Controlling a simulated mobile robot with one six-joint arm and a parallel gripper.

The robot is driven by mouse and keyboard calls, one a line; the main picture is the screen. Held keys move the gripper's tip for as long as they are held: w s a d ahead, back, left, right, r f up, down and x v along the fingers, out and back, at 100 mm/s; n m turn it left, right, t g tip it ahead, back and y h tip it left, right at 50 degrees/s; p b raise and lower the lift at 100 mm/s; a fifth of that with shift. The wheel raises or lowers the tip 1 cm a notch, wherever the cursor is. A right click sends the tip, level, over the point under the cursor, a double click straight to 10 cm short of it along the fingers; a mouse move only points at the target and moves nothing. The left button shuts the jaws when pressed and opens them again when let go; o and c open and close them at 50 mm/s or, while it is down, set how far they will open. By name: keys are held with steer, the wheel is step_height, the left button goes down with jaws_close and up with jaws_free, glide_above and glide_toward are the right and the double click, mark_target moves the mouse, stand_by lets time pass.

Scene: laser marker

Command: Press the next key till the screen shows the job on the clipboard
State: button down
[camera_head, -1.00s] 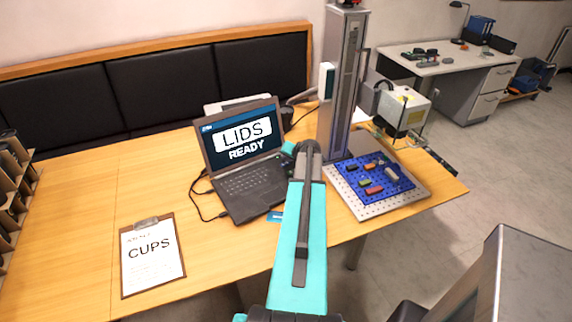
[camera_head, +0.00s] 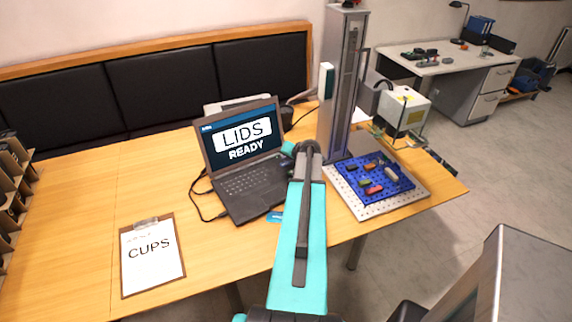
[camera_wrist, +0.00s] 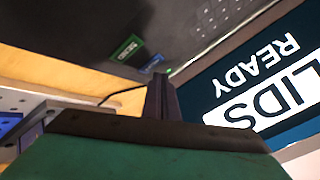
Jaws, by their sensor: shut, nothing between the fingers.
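The laptop screen (camera_head: 243,135) reads "LIDS" above "READY"; in the wrist view the same screen (camera_wrist: 262,88) appears upside down at the right. The clipboard (camera_head: 151,257) lies flat on the table at the left and its sheet reads "CUPS". In the head view my arm hides the fingers.
The marker's tall column (camera_head: 343,90) stands just right of the laptop. A blue board (camera_head: 372,180) with several small coloured parts lies on the perforated base plate (camera_head: 400,203). A cable (camera_head: 207,212) lies left of the laptop. Bare table (camera_head: 80,200) surrounds the clipboard.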

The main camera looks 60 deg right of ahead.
steer(key=shift+f+b, duration=0.75)
steer(key=shift+b, duration=0.3)
stand_by(0.9)
steer(key=shift+r, duration=0.75)
steer(key=shift+r, duration=0.15)
stand_by(0.3)
steer(key=shift+r+p, duration=0.95)
steer(key=shift+r, duration=1.45)
